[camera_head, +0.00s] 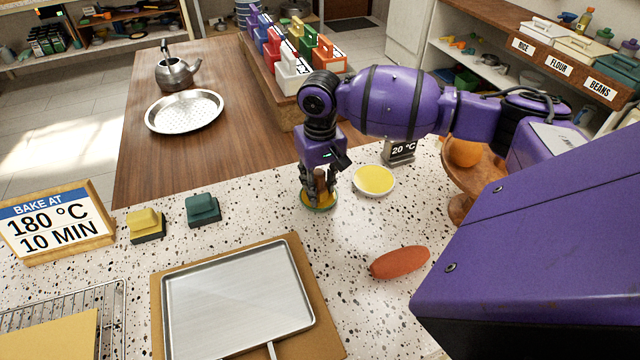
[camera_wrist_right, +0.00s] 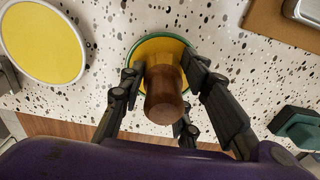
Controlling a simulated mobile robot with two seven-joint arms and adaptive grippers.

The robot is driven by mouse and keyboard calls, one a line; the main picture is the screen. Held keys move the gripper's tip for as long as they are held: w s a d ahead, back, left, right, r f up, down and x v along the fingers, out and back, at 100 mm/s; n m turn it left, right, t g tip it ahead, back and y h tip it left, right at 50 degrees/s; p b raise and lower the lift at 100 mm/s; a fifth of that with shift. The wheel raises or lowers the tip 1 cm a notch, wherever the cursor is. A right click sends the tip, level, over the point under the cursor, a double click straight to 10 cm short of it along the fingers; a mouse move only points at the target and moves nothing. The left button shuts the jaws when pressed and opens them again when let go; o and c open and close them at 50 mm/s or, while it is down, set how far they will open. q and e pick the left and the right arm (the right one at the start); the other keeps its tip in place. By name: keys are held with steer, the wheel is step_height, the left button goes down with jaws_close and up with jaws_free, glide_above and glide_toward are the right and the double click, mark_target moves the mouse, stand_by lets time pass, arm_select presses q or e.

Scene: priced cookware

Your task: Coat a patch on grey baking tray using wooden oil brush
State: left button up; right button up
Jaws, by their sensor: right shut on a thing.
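The grey baking tray (camera_head: 235,300) lies flat on a brown board on the speckled counter, and its surface looks bare. The wooden oil brush, seen as a brown wooden handle (camera_wrist_right: 165,98), stands upright over a green-rimmed yellow dish (camera_head: 318,207). The dish also shows behind the handle in the right wrist view (camera_wrist_right: 148,45). My right gripper (camera_head: 318,188) points down at this dish, with its fingers shut around the handle. My left gripper is in neither view.
A white-rimmed yellow dish (camera_head: 374,181) lies right of the gripper, near a 20 °C sign (camera_head: 400,150). An orange-red oval object (camera_head: 400,262) lies right of the tray. A wire rack (camera_head: 60,310) is front left.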

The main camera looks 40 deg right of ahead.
mark_target(320, 171)
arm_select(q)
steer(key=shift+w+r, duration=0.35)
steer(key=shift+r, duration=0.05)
arm_select(e)
steer(key=shift+s+f, duration=0.15)
steer(key=shift+f, duration=0.05)
stand_by(1.6)
arm_select(q)
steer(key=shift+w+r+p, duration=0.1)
steer(key=shift+p, duration=0.2)
arm_select(e)
steer(key=shift+r, duration=0.1)
steer(key=shift+w+r+p, duration=0.2)
steer(key=shift+r+p, duration=0.9)
steer(key=shift+r, duration=0.95)
steer(key=shift+r+p, duration=0.7)
steer(key=shift+r, duration=0.95)
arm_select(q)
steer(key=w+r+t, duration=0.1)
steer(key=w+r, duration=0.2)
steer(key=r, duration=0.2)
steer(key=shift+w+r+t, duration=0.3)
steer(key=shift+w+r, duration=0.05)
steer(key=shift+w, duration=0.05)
arm_select(e)
steer(key=shift+s, duration=0.1)
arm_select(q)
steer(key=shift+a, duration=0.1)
